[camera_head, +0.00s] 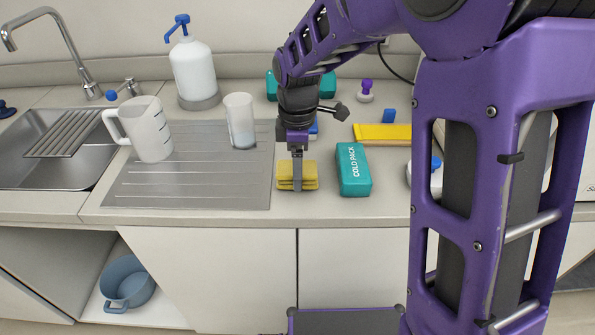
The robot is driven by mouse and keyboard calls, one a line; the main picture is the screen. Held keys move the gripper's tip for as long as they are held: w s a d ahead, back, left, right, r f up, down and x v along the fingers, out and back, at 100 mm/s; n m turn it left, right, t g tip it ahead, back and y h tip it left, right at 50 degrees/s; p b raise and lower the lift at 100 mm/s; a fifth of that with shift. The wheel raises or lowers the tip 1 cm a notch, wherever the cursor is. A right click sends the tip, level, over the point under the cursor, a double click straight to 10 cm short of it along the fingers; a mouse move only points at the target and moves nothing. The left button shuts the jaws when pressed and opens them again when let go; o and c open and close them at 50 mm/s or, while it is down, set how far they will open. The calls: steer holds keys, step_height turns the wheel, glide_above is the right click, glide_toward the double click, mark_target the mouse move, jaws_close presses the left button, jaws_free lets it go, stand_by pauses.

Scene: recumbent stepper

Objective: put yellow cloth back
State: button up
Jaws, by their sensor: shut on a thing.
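The yellow cloth (310,175), folded in layers, is at the counter's front, just right of the ribbed steel drainboard. My gripper (297,182) points down over it, shut on it, with one grey finger showing in front of its middle. The other finger is hidden. I cannot tell whether the cloth rests on the counter or is slightly raised.
A teal cold pack (354,170) stands close to the right. A measuring jug (150,128), a clear beaker (240,121) and a pump bottle (193,72) stand left.

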steer(key=shift+f, duration=0.25)
steer(key=shift+f, duration=0.2)
steer(key=o, duration=1.2)
steer(key=shift+o, duration=0.2)
step_height(320, 180, up, 12)
steer(key=p, duration=0.2)
steer(key=shift+r, duration=0.2)
